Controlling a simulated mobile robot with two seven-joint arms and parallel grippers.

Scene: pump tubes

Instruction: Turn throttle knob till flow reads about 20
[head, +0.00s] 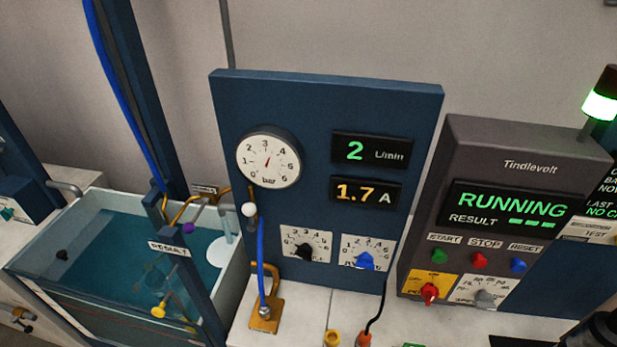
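The blue panel (315,200) carries a flow display (371,149) reading 2 L/min. Below it, a current display (365,191) reads 1.7 A. A black knob (304,252) sits on a white numbered dial plate low on the panel. A blue knob (365,261) sits on a second numbered plate to its right. The lettering under both knobs is too small to read, so I cannot tell which one is labelled throttle. A round bar gauge (268,158) has its red needle pointing nearly straight up, near 3. Neither gripper's fingers show, and nothing touches either knob.
A grey Tindlevolt box (500,160) at right shows RUNNING, with red (430,292) and grey (485,299) knobs. A green lamp (599,105) glows beside it. A water tank (100,225) and blue post stand left. A blue hose (261,265) rises before the panel.

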